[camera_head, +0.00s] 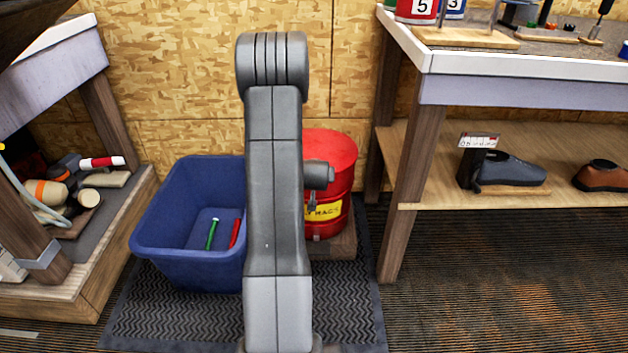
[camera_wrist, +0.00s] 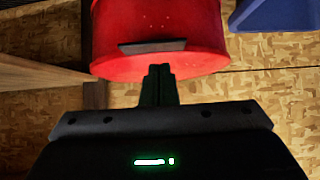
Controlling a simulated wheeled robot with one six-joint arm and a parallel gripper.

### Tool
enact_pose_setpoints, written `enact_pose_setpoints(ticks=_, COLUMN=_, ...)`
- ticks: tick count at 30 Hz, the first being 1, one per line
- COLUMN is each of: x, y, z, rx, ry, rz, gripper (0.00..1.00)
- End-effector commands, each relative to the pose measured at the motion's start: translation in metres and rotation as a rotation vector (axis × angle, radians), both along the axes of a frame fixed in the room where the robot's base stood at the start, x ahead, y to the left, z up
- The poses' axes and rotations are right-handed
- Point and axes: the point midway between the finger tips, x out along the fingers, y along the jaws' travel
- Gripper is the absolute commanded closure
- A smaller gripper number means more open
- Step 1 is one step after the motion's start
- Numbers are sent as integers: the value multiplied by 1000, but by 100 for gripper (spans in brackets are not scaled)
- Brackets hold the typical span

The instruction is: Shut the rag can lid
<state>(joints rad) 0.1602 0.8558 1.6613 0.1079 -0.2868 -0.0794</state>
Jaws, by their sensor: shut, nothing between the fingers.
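The red rag can (camera_head: 328,208) with a yellow label stands behind my arm in the head view, its left side hidden. Its red top (camera_head: 332,146) shows no dark opening in the part I see, but I cannot tell whether the lid lies fully flat. In the wrist view the red can (camera_wrist: 120,25) fills the upper middle, with a dark flat bar (camera_wrist: 152,46) on it. My gripper (camera_wrist: 158,72) is shut and empty, its fingertips overlapping the red surface near the rim. I cannot tell whether they touch it.
A blue bin (camera_head: 165,225) holding a green and a red item stands left of the can. A workbench (camera_head: 520,65) with a shoe shelf (camera_head: 510,195) is at right, another bench (camera_head: 70,60) at left. A chipboard wall (camera_head: 180,80) is close behind.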

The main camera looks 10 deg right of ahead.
Motion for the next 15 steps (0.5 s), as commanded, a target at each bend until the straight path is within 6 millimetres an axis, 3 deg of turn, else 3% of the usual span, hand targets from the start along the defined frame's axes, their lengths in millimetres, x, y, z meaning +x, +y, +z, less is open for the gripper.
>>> enact_pose_setpoints(ticks=1, x=-1, y=-1, z=13, rx=-2, ry=-8, rz=0, gripper=100)
enact_pose_setpoints(ticks=9, x=-57, y=11, z=-9, rx=-3, ry=-9, rz=1, gripper=100)
enact_pose_setpoints(ticks=15, x=-81, y=16, z=-17, rx=-3, ry=-14, rz=1, gripper=100)
